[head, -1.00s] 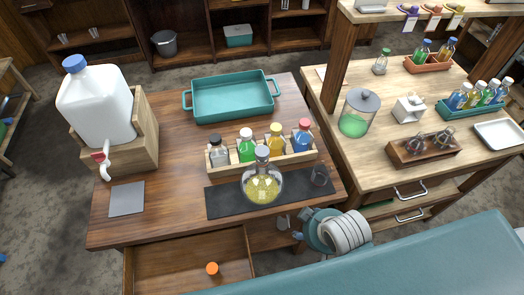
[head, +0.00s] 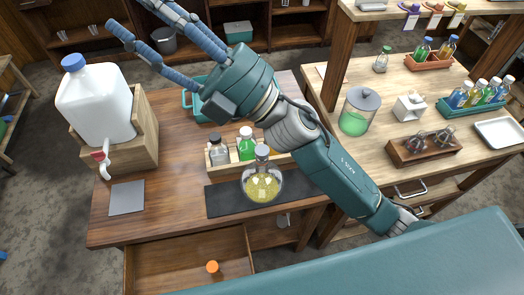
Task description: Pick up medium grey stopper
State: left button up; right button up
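A grey stopper (head: 262,151) sits in the neck of a round flask (head: 263,185) with yellow liquid, on the black mat at the table's front. It is the only stopper-like grey piece I make out on this table; I cannot tell its size for sure. My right gripper (head: 130,10) is empty and raised above the back left of the table, well away from the flask. Its long blue fingers point up and left and stand apart. My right arm crosses over the right side of the table and hides part of the bottle rack. My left gripper is not in view.
A wooden rack (head: 235,157) with capped bottles stands just behind the flask. A teal tray (head: 187,98) is mostly hidden by my arm. A large jug (head: 95,105) stands left. An open drawer (head: 180,272) with an orange piece (head: 212,267) juts out in front.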

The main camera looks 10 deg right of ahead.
jog(key=s+a+f+n+g+y, duration=0.1)
jog(key=s+a+n+g, duration=0.55)
jog(key=n+g, duration=0.45)
jog(key=s+a+f+n+g+h, duration=0.3)
jog(key=s+f+g, duration=0.1)
jog(key=s+g, duration=0.15)
jog(key=t+h+p, duration=0.2)
jog(key=t+h, duration=0.2)
jog(key=h, duration=1.7)
send_over(262, 150)
notch_tip(262, 150, down, 25)
jog(key=shift+r, duration=0.2)
jog(key=shift+f, duration=0.35)
notch_tip(262, 150, down, 5)
jog(key=p, duration=0.3)
jog(key=shift+r, duration=0.1)
jog(key=shift+f, duration=0.4)
jog(key=c, duration=1)
